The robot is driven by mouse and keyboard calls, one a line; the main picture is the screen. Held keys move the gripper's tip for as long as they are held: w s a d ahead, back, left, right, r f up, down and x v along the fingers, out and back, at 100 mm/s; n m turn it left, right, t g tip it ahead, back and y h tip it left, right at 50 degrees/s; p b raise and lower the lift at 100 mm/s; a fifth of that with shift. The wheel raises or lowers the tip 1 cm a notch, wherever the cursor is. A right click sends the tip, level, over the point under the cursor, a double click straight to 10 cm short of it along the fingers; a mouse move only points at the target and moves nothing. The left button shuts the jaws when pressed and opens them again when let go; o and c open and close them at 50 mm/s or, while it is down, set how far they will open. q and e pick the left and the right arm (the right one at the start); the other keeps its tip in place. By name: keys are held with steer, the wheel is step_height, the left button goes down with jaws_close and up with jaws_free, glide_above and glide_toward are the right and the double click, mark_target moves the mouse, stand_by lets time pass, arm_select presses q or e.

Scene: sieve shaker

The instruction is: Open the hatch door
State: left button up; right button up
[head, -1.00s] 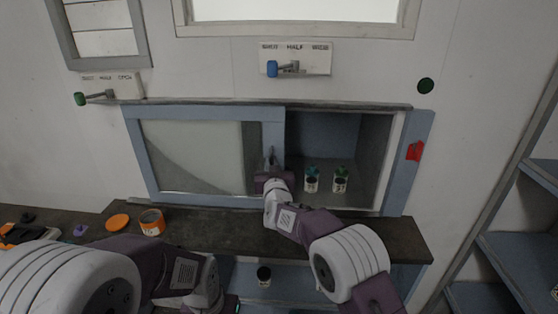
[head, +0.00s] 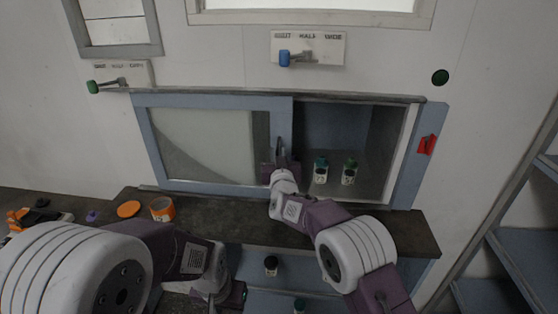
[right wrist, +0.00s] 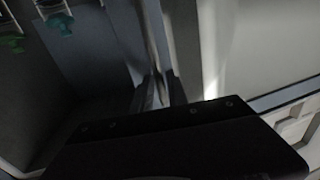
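The hatch door (head: 203,188) is a sliding panel with a blue frame and a frosted pane, standing over the left part of the wall hatch. The right part of the hatch is open and shows a blue-grey recess (head: 335,125). My right gripper (head: 280,150) is at the door's right frame strip. In the right wrist view a thin upright metallic bar runs into the dark finger area; whether the fingers are closed on it is unclear. My left gripper (head: 238,293) is low, away from the door, and its fingers are not clear.
Two small bottles with teal (head: 321,170) and green (head: 349,172) caps stand inside the recess. A dark ledge (head: 385,227) runs below the hatch, with an orange jar (head: 162,209) and orange lid (head: 128,209) at left. Blue shelving (head: 525,255) stands at right.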

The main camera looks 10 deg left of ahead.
steer(key=b+v, duration=0.2)
steer(key=v, duration=0.6)
steer(key=shift+s, duration=0.3)
